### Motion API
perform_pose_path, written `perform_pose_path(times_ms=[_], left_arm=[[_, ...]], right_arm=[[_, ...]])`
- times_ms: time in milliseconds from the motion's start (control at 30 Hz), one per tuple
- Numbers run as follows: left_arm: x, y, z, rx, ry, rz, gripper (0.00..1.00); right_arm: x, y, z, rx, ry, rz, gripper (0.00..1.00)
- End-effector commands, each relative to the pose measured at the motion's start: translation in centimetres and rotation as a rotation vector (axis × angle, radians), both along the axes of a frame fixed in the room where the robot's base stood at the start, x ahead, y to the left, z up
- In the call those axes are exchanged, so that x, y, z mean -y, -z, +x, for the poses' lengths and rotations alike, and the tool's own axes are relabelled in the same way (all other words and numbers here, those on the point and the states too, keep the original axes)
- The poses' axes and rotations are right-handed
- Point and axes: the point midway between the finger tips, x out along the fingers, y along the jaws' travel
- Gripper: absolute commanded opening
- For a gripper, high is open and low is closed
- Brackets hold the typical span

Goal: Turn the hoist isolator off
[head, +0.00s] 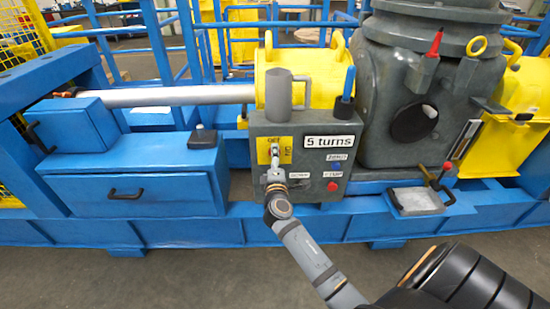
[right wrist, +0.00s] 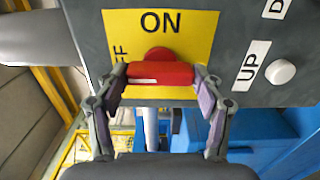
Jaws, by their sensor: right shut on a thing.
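The hoist isolator is a red handle (right wrist: 160,72) on a yellow plate (right wrist: 118,28) marked ON and OFF. In the right wrist view, ON reads upright at the top and OFF sits sideways at the left, partly hidden by a finger. My right gripper (right wrist: 160,80) is shut on the red handle, with one finger at each end. In the head view, the yellow plate (head: 285,143) is on the grey control box (head: 318,128), with OFF at its top. My right gripper (head: 274,166) covers the handle there. My left gripper is out of view.
In the right wrist view, a white button (right wrist: 280,72) lies beside the UP label (right wrist: 250,65). A blue drawer box (head: 150,185) stands left of the control box.

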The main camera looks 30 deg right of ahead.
Motion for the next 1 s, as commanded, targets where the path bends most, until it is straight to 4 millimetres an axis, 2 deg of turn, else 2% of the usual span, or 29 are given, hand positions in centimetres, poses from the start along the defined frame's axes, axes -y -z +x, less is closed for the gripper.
perform_pose_path(times_ms=[533, 567, 700, 1000], left_arm=[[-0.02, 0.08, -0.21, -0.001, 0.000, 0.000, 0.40], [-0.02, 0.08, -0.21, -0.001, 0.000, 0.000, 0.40], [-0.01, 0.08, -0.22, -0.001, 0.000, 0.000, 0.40], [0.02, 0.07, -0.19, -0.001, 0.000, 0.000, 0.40]], right_arm=[[-0.08, 0.11, 0.02, -0.013, -0.003, -0.020, 0.36], [-0.08, 0.11, 0.02, -0.013, -0.003, -0.020, 0.70], [-0.07, 0.10, 0.01, -0.013, -0.002, -0.019, 0.89], [-0.04, 0.05, 0.00, -0.012, -0.001, -0.018, 0.91]])
